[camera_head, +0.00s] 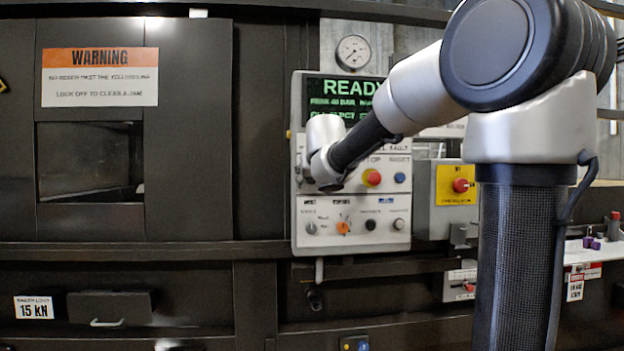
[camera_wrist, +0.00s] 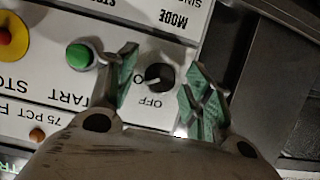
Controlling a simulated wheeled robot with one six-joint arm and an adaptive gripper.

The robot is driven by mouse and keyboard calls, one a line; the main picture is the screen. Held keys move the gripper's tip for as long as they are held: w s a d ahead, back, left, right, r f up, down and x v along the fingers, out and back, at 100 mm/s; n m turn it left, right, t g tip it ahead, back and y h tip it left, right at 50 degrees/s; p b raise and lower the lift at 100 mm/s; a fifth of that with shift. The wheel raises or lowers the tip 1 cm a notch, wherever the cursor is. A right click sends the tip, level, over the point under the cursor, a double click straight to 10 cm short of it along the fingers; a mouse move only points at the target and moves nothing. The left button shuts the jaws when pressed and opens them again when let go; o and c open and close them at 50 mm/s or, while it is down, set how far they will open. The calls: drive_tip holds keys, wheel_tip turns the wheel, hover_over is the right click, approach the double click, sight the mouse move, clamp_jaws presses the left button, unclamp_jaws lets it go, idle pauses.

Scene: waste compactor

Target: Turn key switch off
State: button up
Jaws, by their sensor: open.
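The key switch looks like a round black knob (camera_wrist: 158,77) on the white control panel (camera_head: 354,244). In the wrist view it has a short pale mark, which points roughly left. The fingers appear apart from the knob. In the head view my wrist is in front of the panel's left side and hides the knob there; the fingertips are not clear.
A green start button (camera_wrist: 80,56) sits close to the left finger. A red-and-yellow stop button (camera_head: 372,177), a blue button (camera_head: 399,178) and an orange selector (camera_head: 343,228) are on the same panel.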

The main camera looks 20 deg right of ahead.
drive_tip(key=shift+c, duration=0.4)
drive_tip(key=c, duration=0.9)
drive_tip(key=n+h, duration=0.2)
drive_tip(key=n, duration=0.2)
drive_tip(key=n+h, duration=0.3)
drive_tip(key=n, duration=0.1)
drive_tip(key=shift+a+h, duration=0.2)
drive_tip(key=shift+h, duration=0.1)
drive_tip(key=shift+n, duration=0.3)
drive_tip(key=o, duration=1)
drive_tip(key=shift+f, duration=0.1)
